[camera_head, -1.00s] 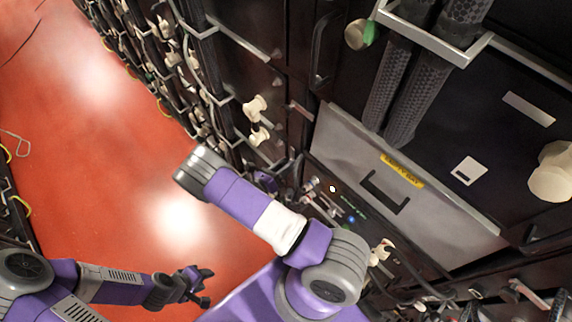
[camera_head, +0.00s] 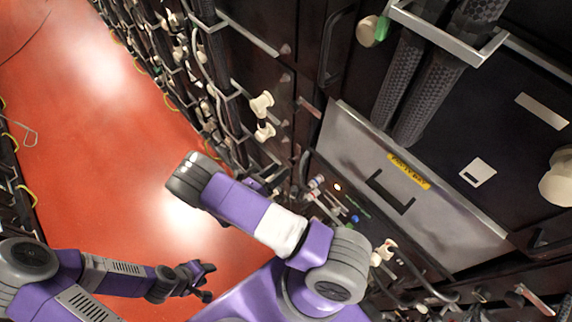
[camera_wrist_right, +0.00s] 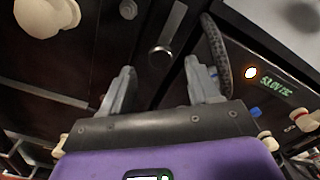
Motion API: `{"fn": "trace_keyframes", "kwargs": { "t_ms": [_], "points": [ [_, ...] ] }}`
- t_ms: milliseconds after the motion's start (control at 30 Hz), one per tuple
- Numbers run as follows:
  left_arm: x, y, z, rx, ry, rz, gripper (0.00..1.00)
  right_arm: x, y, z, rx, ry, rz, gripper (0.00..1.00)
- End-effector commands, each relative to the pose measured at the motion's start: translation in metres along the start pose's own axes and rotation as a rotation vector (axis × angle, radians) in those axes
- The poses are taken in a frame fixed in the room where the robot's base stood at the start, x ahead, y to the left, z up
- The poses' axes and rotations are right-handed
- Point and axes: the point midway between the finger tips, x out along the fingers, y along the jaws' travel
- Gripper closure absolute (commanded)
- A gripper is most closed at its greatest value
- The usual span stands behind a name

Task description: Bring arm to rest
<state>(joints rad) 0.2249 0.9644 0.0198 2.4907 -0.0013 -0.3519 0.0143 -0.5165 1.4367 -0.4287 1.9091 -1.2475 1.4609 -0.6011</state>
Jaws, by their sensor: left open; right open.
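My right arm (camera_head: 245,210), purple and grey with a white band, is bent in front of the battery cabinet, its elbow out over the aisle. My right gripper (camera_wrist_right: 162,85) is open in the right wrist view, with two grey fingers apart and nothing held between them. Past the fingers are a dark cabinet face, a ribbed hose and a lit green display (camera_wrist_right: 283,87). In the head view the right gripper is mostly hidden behind the arm. My left gripper (camera_head: 202,282) is open and empty, low over the red floor at the lower left.
The cabinet front has a grey panel with a yellow label (camera_head: 408,170), black ribbed hoses (camera_head: 425,92) and cream knobs (camera_head: 261,104). Cabled racks (camera_head: 175,50) line the aisle. The red floor (camera_head: 80,110) is clear. Another rack edge (camera_head: 15,195) stands at far left.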

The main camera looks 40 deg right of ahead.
Motion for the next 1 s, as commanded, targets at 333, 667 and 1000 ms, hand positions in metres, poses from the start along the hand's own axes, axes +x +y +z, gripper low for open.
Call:
{"fn": "trace_keyframes", "kwargs": {
  "t_ms": [333, 667, 1000],
  "points": [
    [0.001, 0.0, 0.0, 0.0, 0.0, 0.0, 0.57, -0.016, 0.0, 0.0, 0.0, 0.0, -0.001, 0.39],
    [0.001, 0.0, 0.0, 0.0, 0.0, 0.0, 0.57, -0.015, 0.0, 0.0, 0.0, 0.001, 0.0, 0.39],
    [0.003, -0.001, 0.0, 0.0, 0.0, 0.0, 0.57, -0.014, -0.031, -0.097, 0.058, 0.472, -0.088, 0.39]
  ]
}}
